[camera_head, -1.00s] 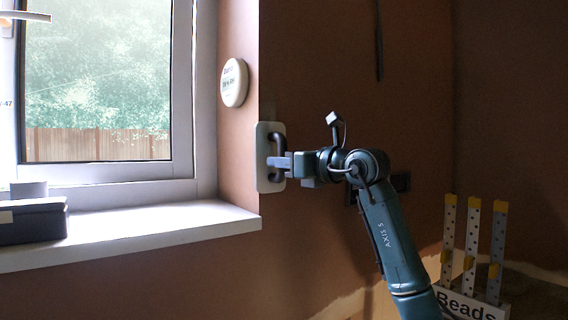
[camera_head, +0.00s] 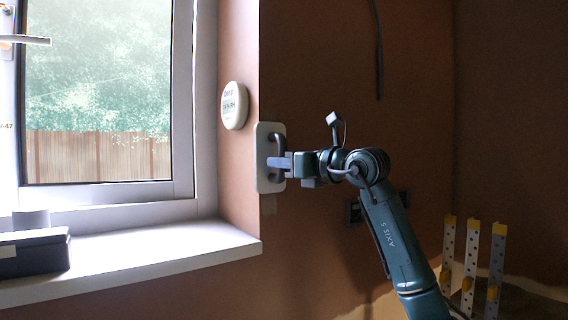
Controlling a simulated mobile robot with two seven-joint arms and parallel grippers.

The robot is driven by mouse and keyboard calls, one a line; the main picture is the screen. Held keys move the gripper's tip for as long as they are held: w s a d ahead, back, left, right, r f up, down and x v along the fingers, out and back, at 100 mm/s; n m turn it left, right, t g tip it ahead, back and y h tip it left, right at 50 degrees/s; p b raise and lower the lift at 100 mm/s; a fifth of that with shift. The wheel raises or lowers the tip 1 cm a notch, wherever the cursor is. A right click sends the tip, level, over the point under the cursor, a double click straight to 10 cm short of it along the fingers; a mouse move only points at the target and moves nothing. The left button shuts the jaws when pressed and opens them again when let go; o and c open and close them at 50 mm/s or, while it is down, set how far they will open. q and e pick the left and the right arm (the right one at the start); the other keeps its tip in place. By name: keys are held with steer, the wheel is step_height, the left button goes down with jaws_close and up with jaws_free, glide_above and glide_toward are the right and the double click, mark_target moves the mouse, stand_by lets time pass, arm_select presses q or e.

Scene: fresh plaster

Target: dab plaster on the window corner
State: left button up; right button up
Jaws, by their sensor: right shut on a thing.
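My right gripper (camera_head: 288,163) is shut on the dark handle of a pale flat float (camera_head: 265,184). The float stands upright at the outer corner (camera_head: 260,75) of the brown plastered window reveal, just above the end of the sill. I cannot tell whether its face touches the wall, and no plaster shows on the side I see. The window (camera_head: 97,100) with its white frame is at the left. My left gripper is not in view.
The white sill (camera_head: 150,255) juts out below the float, with a dark box (camera_head: 30,252) at its left. A round pale gauge (camera_head: 235,105) sits on the reveal. Perforated strips with yellow clips (camera_head: 469,265) stand at the lower right. A cable (camera_head: 378,50) hangs on the wall.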

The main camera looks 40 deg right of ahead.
steer(key=shift+r+p, duration=2.95)
steer(key=shift+r, duration=0.5)
steer(key=shift+f+b, duration=2)
steer(key=shift+f, duration=0.2)
steer(key=shift+w+f+b, duration=0.1)
steer(key=shift+f+b, duration=1.85)
steer(key=shift+f, duration=0.4)
step_height(320, 180, down, 7)
steer(key=b, duration=0.6)
steer(key=shift+b, duration=0.3)
